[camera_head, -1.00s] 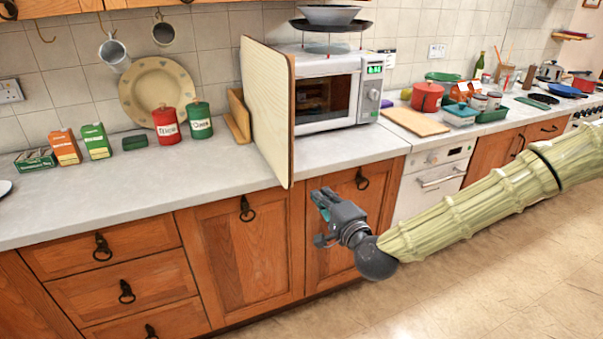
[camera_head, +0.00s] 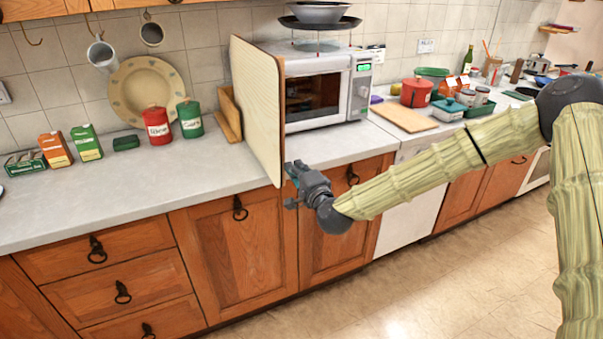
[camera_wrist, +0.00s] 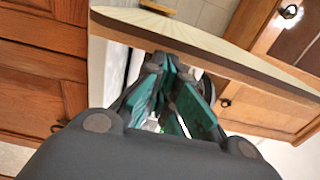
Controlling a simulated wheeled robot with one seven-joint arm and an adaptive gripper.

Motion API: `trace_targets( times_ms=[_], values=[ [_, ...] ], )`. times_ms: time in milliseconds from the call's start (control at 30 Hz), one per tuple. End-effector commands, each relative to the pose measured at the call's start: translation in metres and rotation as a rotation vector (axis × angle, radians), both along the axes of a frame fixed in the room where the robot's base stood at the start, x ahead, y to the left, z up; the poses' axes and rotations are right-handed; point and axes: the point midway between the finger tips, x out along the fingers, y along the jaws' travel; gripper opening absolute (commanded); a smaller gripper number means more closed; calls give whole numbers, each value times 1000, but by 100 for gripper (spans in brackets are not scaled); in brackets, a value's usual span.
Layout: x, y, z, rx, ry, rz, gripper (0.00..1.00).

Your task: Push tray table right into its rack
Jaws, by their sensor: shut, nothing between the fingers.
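The tray table (camera_head: 257,108) is a pale board with a dark edge, standing upright on the counter, left of the microwave. Its front edge reaches the counter's front. A wooden rack (camera_head: 229,114) shows behind its left side; how far the board sits in it is hidden. My gripper (camera_head: 290,172) is shut and empty at the lower front edge of the board. In the wrist view the teal fingers of my gripper (camera_wrist: 165,68) meet the edge of the tray table (camera_wrist: 225,65); I cannot tell whether they touch it.
The microwave (camera_head: 318,90) stands close on the board's right, with a pan and bowl above it. Red (camera_head: 157,125) and green (camera_head: 190,118) tins stand to the left. Cupboard doors with ring handles (camera_head: 239,208) lie below the counter. The floor in front is clear.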

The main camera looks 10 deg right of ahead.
Motion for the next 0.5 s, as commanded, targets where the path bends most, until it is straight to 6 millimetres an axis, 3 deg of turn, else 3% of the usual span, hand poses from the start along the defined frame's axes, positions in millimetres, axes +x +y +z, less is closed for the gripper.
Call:
trace_targets(
  times_ms=[200, 500],
  values=[
    [14, 5, 0, 1, 1, 0, 0],
    [16, 5, -1, 1, 1, 1, 0]
  ],
)
